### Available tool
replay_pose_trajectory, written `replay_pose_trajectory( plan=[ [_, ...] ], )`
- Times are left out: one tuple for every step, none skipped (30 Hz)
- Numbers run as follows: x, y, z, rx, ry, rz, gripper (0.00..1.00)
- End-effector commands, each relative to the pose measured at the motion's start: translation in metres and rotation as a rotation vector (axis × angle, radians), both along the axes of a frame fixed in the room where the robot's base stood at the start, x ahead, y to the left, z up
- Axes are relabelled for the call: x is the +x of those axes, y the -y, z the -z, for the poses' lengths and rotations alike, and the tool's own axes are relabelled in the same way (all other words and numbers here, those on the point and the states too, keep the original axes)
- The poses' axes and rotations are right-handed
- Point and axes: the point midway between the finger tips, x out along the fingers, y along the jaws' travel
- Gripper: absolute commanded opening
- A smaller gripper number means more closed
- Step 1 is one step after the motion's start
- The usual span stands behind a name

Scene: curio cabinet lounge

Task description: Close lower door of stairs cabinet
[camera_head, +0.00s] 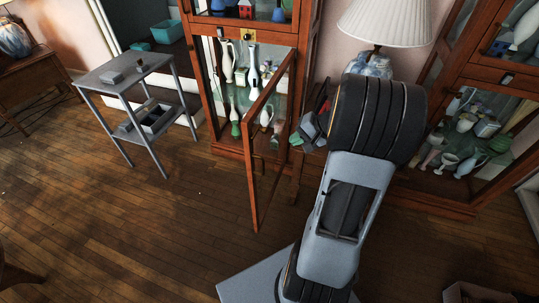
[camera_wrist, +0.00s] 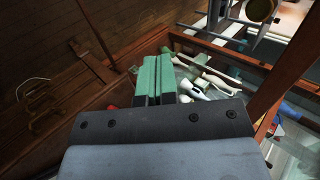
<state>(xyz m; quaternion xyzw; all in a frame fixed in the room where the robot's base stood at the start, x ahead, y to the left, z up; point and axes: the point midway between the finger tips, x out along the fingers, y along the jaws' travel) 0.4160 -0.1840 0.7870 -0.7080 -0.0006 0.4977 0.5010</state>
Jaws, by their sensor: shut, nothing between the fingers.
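In the head view a tall reddish-brown cabinet (camera_head: 202,95) with glass panes stands at the centre. Its lower door (camera_head: 256,165), a wooden frame with glass, stands open and swung out into the room, hinged on the right. My gripper (camera_head: 300,136) is just right of the open door, on its outer side; I cannot tell whether it touches the frame. In the wrist view its green fingers (camera_wrist: 158,66) are together and empty, above a reddish wooden frame. White vases (camera_wrist: 198,88) show beyond the fingers. My arm hides part of the floor and the area right of the door.
A grey side table (camera_head: 125,72) stands left of the cabinet. A lamp (camera_head: 385,22) with a white shade is behind my arm. Another glass cabinet (camera_head: 440,205) stands at the right. The wooden floor (camera_head: 150,230) is open at the front left.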

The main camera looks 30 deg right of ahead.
Motion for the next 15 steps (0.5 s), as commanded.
replay_pose_trajectory(
  plan=[
    [0.001, 0.007, 0.011, 0.013, 0.009, 0.020, 0.00],
    [0.003, 0.009, 0.014, 0.020, 0.014, 0.028, 0.00],
    [0.005, 0.010, 0.017, 0.024, 0.019, 0.035, 0.00],
    [0.006, 0.009, 0.019, 0.027, 0.022, 0.037, 0.00],
    [0.009, 0.008, 0.022, 0.028, 0.023, 0.039, 0.00],
    [0.012, 0.006, 0.026, 0.028, 0.023, 0.039, 0.00],
    [0.014, 0.003, 0.029, 0.028, 0.023, 0.039, 0.00],
    [0.017, 0.000, 0.032, 0.029, 0.022, 0.038, 0.00],
    [0.021, -0.004, 0.037, 0.029, 0.022, 0.038, 0.00],
    [0.024, -0.007, 0.042, 0.028, 0.021, 0.037, 0.00],
    [0.028, -0.010, 0.046, 0.029, 0.021, 0.038, 0.00],
    [0.032, -0.014, 0.051, 0.028, 0.021, 0.039, 0.00],
    [0.035, -0.017, 0.055, 0.028, 0.021, 0.037, 0.00],
    [0.038, -0.020, 0.059, 0.028, 0.021, 0.037, 0.00],
    [0.042, -0.024, 0.064, 0.028, 0.021, 0.037, 0.00]
  ],
)
